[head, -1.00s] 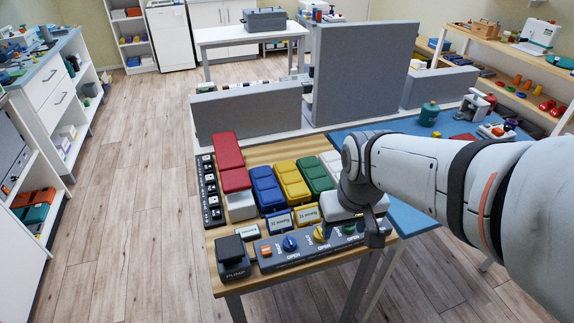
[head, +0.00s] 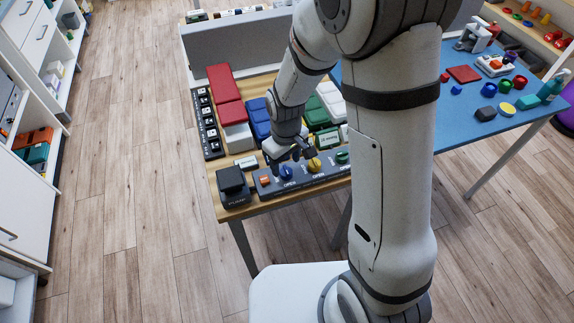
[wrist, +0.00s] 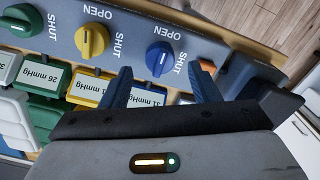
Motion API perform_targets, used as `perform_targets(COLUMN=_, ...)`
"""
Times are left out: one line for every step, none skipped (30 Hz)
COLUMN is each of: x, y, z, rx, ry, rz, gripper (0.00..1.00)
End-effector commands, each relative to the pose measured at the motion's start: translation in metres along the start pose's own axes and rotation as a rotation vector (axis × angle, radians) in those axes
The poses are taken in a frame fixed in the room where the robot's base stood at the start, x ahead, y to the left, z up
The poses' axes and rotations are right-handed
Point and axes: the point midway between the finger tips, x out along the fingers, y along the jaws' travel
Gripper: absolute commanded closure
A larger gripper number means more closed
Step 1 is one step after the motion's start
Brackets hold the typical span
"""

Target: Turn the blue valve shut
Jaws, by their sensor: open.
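The blue valve (head: 286,172) is a round knob on the sloped grey control panel (head: 328,178) at the table's front edge. In the wrist view the blue valve (wrist: 159,58) has a white mark, with OPEN printed above it and SHUT to its lower right. My gripper (head: 290,153) is just behind and above the panel. In the wrist view my gripper (wrist: 161,72) is open and empty. Its two fingers stand apart on either side of the blue valve in the picture, with gaps; I cannot tell their height over it.
A yellow valve (wrist: 92,40) and a green valve (wrist: 22,20) sit beside it. An orange switch (head: 265,181) and a black pump pedal (head: 232,183) are to its left. Red pads (head: 224,82) and a blue pad (head: 257,116) lie behind. My arm hides part of the table.

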Motion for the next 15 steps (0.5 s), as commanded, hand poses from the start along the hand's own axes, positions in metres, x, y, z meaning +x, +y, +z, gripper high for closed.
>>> perform_targets(x=0.008, y=0.0, z=0.001, rx=0.001, ry=-0.004, rz=-0.001, gripper=0.45)
perform_targets(x=0.012, y=0.0, z=0.001, rx=0.001, ry=-0.004, rz=-0.001, gripper=0.45)
perform_targets(x=0.017, y=0.0, z=0.001, rx=0.001, ry=-0.003, rz=-0.001, gripper=0.45)
perform_targets(x=0.02, y=0.0, z=0.001, rx=0.001, ry=-0.003, rz=-0.001, gripper=0.45)
perform_targets(x=0.022, y=0.0, z=0.001, rx=0.001, ry=-0.003, rz=-0.001, gripper=0.45)
perform_targets(x=0.025, y=0.0, z=0.001, rx=0.002, ry=-0.002, rz=-0.001, gripper=0.45)
perform_targets(x=0.027, y=0.0, z=0.001, rx=0.002, ry=-0.001, rz=0.0, gripper=0.45)
perform_targets(x=0.029, y=0.0, z=0.001, rx=0.002, ry=-0.001, rz=-0.001, gripper=0.45)
perform_targets(x=0.03, y=0.0, z=0.001, rx=0.002, ry=-0.002, rz=-0.001, gripper=0.45)
perform_targets(x=0.031, y=0.0, z=0.001, rx=0.002, ry=-0.001, rz=0.0, gripper=0.45)
perform_targets(x=0.032, y=0.0, z=0.001, rx=0.002, ry=-0.001, rz=0.0, gripper=0.45)
perform_targets(x=0.032, y=0.0, z=0.001, rx=0.002, ry=-0.001, rz=0.0, gripper=0.45)
perform_targets(x=0.032, y=0.0, z=0.001, rx=0.002, ry=0.0, rz=0.0, gripper=0.45)
perform_targets(x=0.032, y=0.001, z=0.001, rx=0.002, ry=0.0, rz=0.0, gripper=0.45)
perform_targets(x=0.032, y=0.001, z=0.001, rx=0.003, ry=0.0, rz=0.0, gripper=0.45)
